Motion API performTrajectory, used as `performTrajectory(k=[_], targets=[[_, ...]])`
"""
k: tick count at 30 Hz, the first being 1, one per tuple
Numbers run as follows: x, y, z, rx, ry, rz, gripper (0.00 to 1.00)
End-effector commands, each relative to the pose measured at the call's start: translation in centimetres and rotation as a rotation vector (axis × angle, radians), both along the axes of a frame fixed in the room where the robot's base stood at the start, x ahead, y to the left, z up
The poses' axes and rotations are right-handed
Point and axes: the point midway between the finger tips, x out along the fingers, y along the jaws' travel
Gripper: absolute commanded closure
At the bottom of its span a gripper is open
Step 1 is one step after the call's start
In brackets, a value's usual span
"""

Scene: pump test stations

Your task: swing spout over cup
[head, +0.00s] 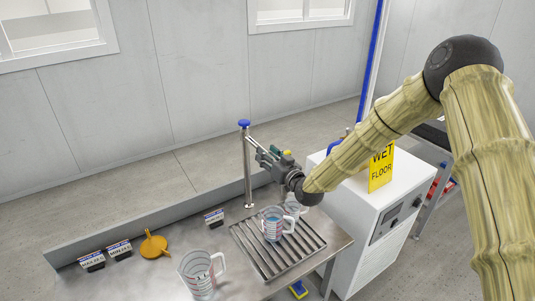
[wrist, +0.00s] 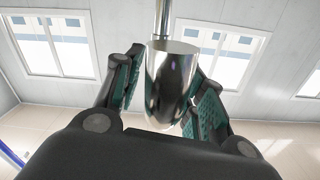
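The spout (head: 254,142) is a shiny metal tube near the top of an upright post (head: 247,175) with a blue cap. My gripper (head: 268,157) is at the spout's outer end, above the drain grate. In the wrist view the spout's shiny metal end (wrist: 172,75) stands between my two green-padded fingers (wrist: 165,95). The fingers are spread around it, with a gap on the left; contact on the right cannot be told. A clear measuring cup (head: 271,226) with bluish contents stands on the grate below. Another clear cup (head: 297,207) is partly hidden behind it.
A third measuring cup (head: 199,274) stands at the bench's front. An orange funnel (head: 153,246) and several small labelled signs (head: 119,250) are on the left. A white cabinet (head: 350,228) with a yellow wet-floor sign (head: 381,168) stands right of the bench, beneath my arm.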

Motion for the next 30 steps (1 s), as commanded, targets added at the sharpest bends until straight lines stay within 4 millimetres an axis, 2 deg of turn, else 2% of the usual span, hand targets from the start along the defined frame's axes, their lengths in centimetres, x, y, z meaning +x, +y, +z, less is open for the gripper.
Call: performTrajectory(k=[7,8,14,23,30], targets=[[0.0,0.0,0.0,0.000,0.000,0.000,0.60],[0.0,0.0,0.0,0.000,0.000,0.000,0.64],[0.0,0.0,0.0,0.001,-0.001,0.000,1.00],[0.1,-0.1,0.0,0.001,-0.001,0.002,1.00],[0.6,-1.2,-0.1,0.001,-0.003,0.041,1.00]])
